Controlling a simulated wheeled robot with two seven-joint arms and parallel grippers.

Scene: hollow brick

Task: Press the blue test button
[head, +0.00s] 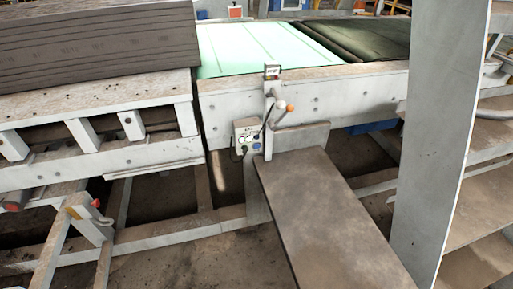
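A small pale control box (241,127) is fixed to the side of the grey conveyor frame, near the middle of the head view. A small blue spot that looks like the blue test button (257,146) is on the box's lower right. Lighter round parts sit above it and a dark part is to its left; they are too small to read. Neither of my grippers is in view.
A post with an orange-tipped lever (290,107) stands just right of the box. A brown slab-like surface (335,215) extends toward me below it. A tall grey panel (440,140) stands at right. Stacked dark boards (95,45) lie at upper left.

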